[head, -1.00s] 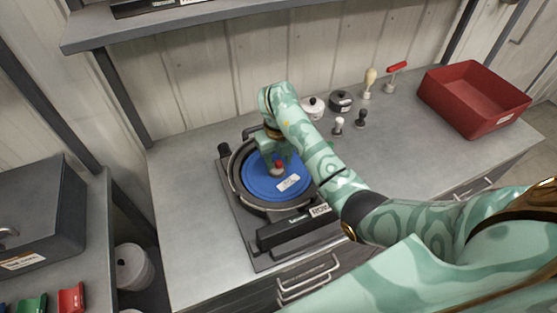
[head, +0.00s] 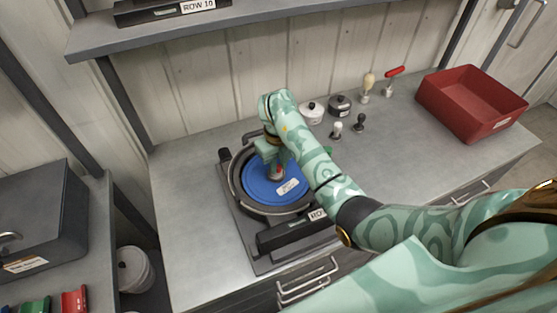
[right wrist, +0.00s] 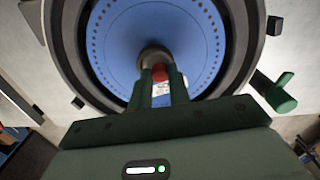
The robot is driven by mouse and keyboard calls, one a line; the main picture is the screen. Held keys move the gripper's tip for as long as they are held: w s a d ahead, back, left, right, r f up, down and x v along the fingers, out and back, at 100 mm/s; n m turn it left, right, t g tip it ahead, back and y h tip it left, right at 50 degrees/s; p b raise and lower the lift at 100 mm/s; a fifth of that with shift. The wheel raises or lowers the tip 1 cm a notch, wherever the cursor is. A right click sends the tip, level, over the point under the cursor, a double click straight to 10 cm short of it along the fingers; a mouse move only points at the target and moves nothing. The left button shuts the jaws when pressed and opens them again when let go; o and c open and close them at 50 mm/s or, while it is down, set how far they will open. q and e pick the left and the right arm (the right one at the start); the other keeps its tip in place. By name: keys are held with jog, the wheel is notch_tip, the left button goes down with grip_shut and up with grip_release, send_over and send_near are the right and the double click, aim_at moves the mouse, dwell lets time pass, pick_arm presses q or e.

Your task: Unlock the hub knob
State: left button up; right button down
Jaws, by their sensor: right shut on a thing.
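The seed meter (head: 233,172) sits on the bench with a blue disc (head: 262,190) inside its dark round housing. The disc also shows in the right wrist view (right wrist: 117,50), with rings of small holes. The hub knob (right wrist: 154,56) is a grey round piece with a red mark at the disc's centre; in the head view (head: 279,169) it is partly hidden by my fingers. My right gripper (head: 274,172) points down over the hub, its two fingers (right wrist: 163,85) shut on the knob. My left gripper is not in view.
A red bin (head: 447,108) stands at the back right. Lidded pots (head: 312,112), small knobbed tools (head: 359,123) and a red-handled tool (head: 391,80) stand behind the meter. A green tab (right wrist: 279,95) sticks out beside the housing. The bench left of the meter is clear.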

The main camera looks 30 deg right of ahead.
jog(key=n+p, duration=0.2)
jog(key=n, duration=0.1)
jog(key=shift+r+n+p, duration=0.2)
jog(key=shift+n+p, duration=0.1)
jog(key=n+p, duration=0.2)
jog(key=n, duration=0.2)
jog(key=shift+p, duration=0.35)
jog(key=n+p, duration=0.2)
jog(key=n, duration=0.2)
jog(key=shift+n, duration=0.4)
jog(key=shift+f+n+p, duration=0.1)
jog(key=shift+n+p, duration=0.8)
jog(key=shift+n, duration=1.1)
jog(key=c, duration=1.3)
grip_release()
